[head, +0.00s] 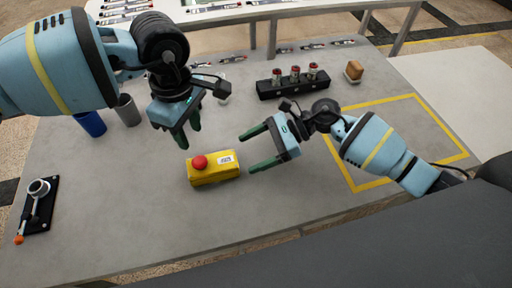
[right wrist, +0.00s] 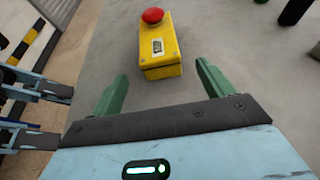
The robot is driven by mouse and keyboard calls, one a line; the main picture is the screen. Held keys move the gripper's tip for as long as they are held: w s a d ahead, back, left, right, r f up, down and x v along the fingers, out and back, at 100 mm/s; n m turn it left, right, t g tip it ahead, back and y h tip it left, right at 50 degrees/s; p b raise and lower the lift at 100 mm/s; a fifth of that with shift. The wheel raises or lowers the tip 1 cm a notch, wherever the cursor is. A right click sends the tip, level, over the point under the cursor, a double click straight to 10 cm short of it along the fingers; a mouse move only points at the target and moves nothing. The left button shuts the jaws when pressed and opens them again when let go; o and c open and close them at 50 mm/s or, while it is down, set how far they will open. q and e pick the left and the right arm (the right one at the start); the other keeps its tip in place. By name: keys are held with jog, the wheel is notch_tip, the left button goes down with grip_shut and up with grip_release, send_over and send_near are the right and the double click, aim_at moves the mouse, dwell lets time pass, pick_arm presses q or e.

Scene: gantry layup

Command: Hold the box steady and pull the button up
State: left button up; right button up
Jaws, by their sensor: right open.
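A yellow box (head: 214,174) with a white label lies on the grey table, with a round red button (head: 200,162) on top near its left end. The box also shows in the right wrist view (right wrist: 160,60), ahead of the fingers, with the red button (right wrist: 152,15) at its far end. My right gripper (head: 253,149) is open and empty just right of the box, apart from it, its two green fingers pointing at it. My left gripper (head: 189,138) hangs above and behind the box, fingers down and empty, apart from the button; its finger gap is hard to judge.
A black block with several red-topped parts (head: 292,84) stands at the back. A blue cup (head: 91,124) and a grey cup (head: 127,110) stand at the left. A black plate with a lever (head: 37,210) lies front left. The table before the box is clear.

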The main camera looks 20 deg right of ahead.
aim_at(198, 160)
jog(key=shift+x, duration=3.7)
jog(key=c, duration=1.1)
pick_arm(q)
jog(key=o, duration=0.5)
jog(key=shift+s+d+r, duration=0.1)
jog(key=shift+d, duration=0.05)
pick_arm(e)
jog(key=shift+c, duration=0.4)
pick_arm(q)
jog(key=shift+a+r, duration=0.2)
jog(key=shift+r, duration=0.5)
jog(key=shift+f, duration=0.1)
notch_tip(198, 160, down, 12)
jog(key=shift+r, duration=0.1)
